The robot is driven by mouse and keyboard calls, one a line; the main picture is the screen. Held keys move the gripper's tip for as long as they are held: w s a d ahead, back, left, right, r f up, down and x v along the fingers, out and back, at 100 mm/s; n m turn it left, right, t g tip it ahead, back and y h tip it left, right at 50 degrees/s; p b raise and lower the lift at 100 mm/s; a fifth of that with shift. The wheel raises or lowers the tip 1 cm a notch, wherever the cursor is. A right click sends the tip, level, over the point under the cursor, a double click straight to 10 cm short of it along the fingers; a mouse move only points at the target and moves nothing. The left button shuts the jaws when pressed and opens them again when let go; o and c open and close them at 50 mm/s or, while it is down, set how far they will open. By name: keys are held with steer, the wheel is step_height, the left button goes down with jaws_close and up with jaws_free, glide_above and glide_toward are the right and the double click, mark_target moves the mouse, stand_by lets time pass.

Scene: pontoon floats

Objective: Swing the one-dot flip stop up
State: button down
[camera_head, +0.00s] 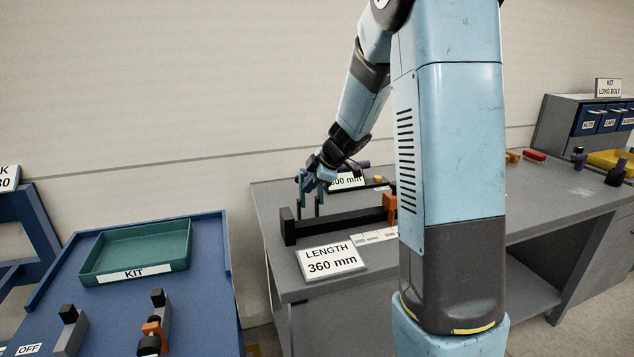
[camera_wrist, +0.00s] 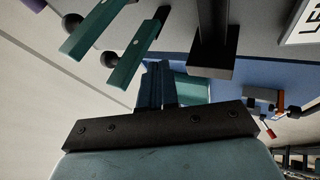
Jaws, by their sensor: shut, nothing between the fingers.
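Two teal bars, apparently the flip stops, stand side by side at the dark rail (camera_head: 340,223) on the grey bench: a left one (camera_head: 302,187) and a right one (camera_head: 319,198). In the wrist view they are the upper teal bar (camera_wrist: 94,27) and the lower teal bar (camera_wrist: 135,52), each beside a round black knob. Small pale marks show on them, but I cannot tell which is the one-dot stop. My gripper (camera_head: 324,173) is shut and empty, close to the stops. In the wrist view its closed fingers (camera_wrist: 160,72) sit just below the lower bar, apparently apart from it.
An orange block (camera_head: 390,205) sits at the rail's right, partly behind my arm. A "LENGTH 360 mm" sign (camera_head: 331,261) stands in front. A teal kit tray (camera_head: 138,250) is on the blue table at left. Another sign and purple parts lie behind the rail.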

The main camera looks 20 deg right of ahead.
mark_target(303, 180)
steer(key=shift+w, duration=1.1)
steer(key=shift+w+r, duration=0.3)
steer(key=shift+w, duration=0.65)
steer(key=shift+s, duration=0.1)
